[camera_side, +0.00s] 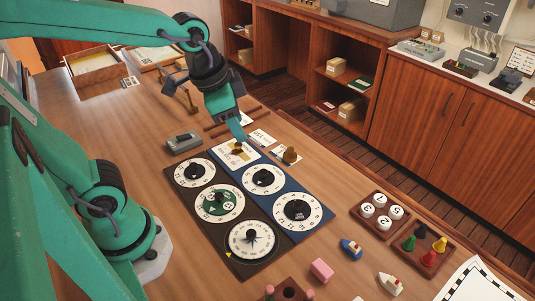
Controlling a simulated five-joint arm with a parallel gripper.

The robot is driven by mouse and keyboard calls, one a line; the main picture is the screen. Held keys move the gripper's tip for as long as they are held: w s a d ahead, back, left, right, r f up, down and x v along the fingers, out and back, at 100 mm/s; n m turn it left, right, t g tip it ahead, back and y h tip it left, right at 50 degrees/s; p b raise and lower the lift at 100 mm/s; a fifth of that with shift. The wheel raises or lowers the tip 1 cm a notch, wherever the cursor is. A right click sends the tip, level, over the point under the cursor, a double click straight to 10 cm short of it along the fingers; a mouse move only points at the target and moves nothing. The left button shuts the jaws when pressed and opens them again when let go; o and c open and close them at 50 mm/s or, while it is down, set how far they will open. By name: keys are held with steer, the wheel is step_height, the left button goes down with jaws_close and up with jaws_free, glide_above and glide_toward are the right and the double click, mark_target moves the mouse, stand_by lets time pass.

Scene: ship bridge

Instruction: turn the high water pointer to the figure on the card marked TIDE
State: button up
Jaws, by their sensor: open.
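My gripper (240,138) points down at the far end of the dial panels, low over a white card with a yellow patch (229,161). Its fingertips are small and partly merged with a brass piece there; I cannot tell whether they touch it. Several round white dials with dark knobs lie on the panels. On the blue panel are an upper dial (264,179) and a larger lower numbered dial (297,210). I cannot read which carries the high water pointer. White cards (262,137) lie beyond the panel; none is legible as TIDE.
On the dark panel are more dials, including a green-centred one (218,204) and a compass-like one (251,240). A brass weight (290,155) stands right of the gripper, a grey device (184,142) to its left. Trays of numbered discs (380,214) and coloured pegs (429,246) lie right.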

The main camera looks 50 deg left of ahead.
steer(key=w+d+f+m+g, duration=0.2)
steer(key=w+d+f+m, duration=0.3)
steer(key=w+f+m, duration=0.15)
steer(key=m+g, duration=0.2)
steer(key=m, duration=0.4)
glide_above(298, 203)
step_height(298, 203, down, 6)
steer(key=shift+f, duration=0.15)
steer(key=shift+f+n, duration=0.15)
steer(key=shift+n, duration=0.1)
steer(key=shift+f, duration=3.75)
jaws_close()
steer(key=shift+n, duration=0.4)
